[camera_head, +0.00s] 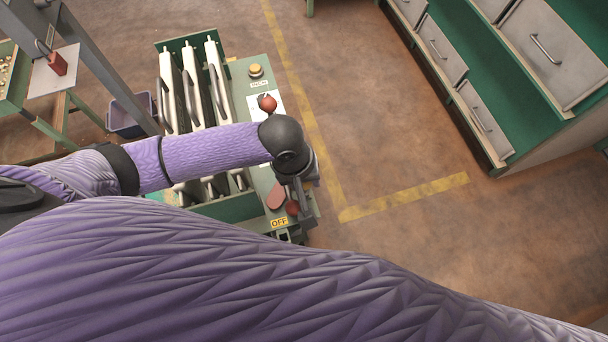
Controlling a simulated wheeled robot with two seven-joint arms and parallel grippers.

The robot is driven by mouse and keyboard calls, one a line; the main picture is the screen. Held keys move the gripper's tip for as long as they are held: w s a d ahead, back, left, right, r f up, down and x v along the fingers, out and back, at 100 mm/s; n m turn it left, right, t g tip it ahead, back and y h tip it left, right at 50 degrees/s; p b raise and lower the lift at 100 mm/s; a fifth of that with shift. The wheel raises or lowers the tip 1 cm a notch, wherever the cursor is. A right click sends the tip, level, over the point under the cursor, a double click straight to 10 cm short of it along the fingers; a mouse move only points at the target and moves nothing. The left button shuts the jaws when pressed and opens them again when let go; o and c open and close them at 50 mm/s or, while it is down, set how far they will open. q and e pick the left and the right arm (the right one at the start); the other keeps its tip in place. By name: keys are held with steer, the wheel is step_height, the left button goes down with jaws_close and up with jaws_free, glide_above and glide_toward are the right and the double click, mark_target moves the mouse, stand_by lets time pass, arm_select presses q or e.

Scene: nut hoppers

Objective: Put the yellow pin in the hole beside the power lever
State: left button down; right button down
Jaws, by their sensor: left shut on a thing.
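My left gripper (298,203) is at the right front of the green machine (244,208), below its black wrist. It is shut at a dark red knob (292,208), which looks like the end of the power lever, close to the yellow OFF label (279,223). The lever's shaft and the hole beside it are hidden or too small to make out. I cannot pick out the yellow pin for certain; a small yellow-orange patch shows beside the gripper. My right gripper is not in view.
A yellow INCH button (256,70) and a red-knobbed control (267,103) are on the machine's top. White handled hopper panels (194,85) stand on its left. A drawer cabinet (478,105) is at upper right. The floor between is clear, with yellow lines (405,197).

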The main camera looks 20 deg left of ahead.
arm_select(q)
steer(key=shift+f, duration=0.45)
steer(key=shift+c, duration=1)
jaws_free()
step_height(320, 180, up, 10)
steer(key=a+p, duration=0.1)
steer(key=p, duration=0.2)
steer(key=shift+s+a+p, duration=0.35)
steer(key=shift+a, duration=0.05)
